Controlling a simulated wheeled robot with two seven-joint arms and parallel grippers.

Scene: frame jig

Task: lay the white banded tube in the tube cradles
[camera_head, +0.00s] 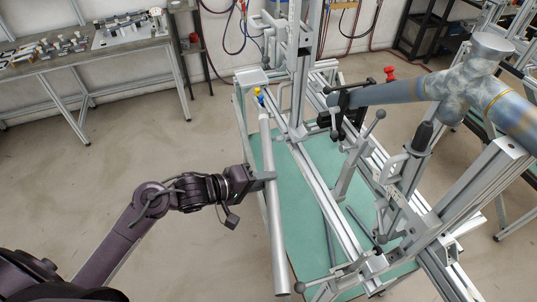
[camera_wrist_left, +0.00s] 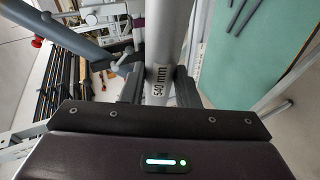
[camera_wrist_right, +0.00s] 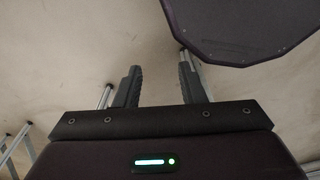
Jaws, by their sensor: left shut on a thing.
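A long silver-grey tube (camera_head: 272,215) with a paler upper end runs steeply along the left side of the jig. Its lower end hangs near the jig's front corner. My left gripper (camera_head: 268,177) is shut on it near mid-length. In the left wrist view the tube (camera_wrist_left: 166,40) passes between the fingers and bears a "540 mm" label. I cannot clearly make out the tube cradles; the tube appears held above the green jig table (camera_head: 310,225). My right gripper (camera_wrist_right: 160,88) is open and empty over bare floor in the right wrist view; the head view does not show it.
A blue-grey joined tube (camera_head: 400,92) sits in a black clamp (camera_head: 345,110) at the jig's right. Aluminium uprights (camera_head: 297,70) and clamp handles crowd the jig. A workbench (camera_head: 90,55) with small parts stands back left. Floor to the left is clear.

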